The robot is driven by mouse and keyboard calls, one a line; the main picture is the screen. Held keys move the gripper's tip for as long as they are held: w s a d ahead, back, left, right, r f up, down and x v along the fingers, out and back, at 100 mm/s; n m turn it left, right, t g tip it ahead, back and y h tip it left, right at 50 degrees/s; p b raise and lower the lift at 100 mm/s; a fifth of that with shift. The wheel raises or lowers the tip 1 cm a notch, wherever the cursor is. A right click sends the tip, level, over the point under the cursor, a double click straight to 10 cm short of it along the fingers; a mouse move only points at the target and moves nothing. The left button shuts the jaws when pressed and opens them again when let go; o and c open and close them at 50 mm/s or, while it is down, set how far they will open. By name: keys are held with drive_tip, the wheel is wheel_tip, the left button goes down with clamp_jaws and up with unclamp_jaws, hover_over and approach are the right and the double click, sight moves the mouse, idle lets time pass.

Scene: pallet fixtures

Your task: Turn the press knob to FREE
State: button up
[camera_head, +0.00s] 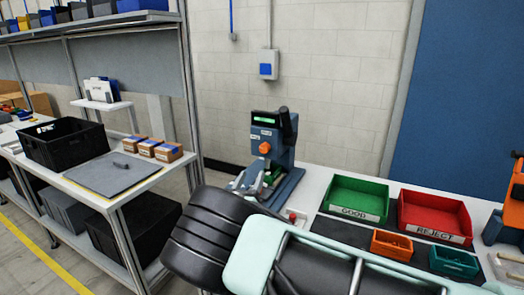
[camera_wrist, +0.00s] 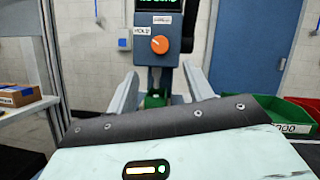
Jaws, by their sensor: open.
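The press (camera_head: 275,150) is a blue-grey machine with a green lit display, standing on the white bench. Its orange round knob (camera_head: 265,148) is on the front face below the display. In the wrist view the knob (camera_wrist: 159,44) shows a light pointer mark, and a label reading HOLD sits to its left. Another label above the knob is too small to read. My gripper (camera_wrist: 158,88) is open and empty, its two fingers apart below the knob and short of the press.
A green GOOD bin (camera_head: 356,198) and a red REJECT bin (camera_head: 436,217) stand right of the press. Small orange (camera_head: 392,244) and teal (camera_head: 453,262) bins sit in front of them. A shelf bench with a black crate (camera_head: 64,143) is at left. The wall is behind the press.

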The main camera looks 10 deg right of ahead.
sight(263, 150)
drive_tip(key=p+x, duration=0.3)
drive_tip(key=x, duration=0.8)
drive_tip(key=c, duration=1)
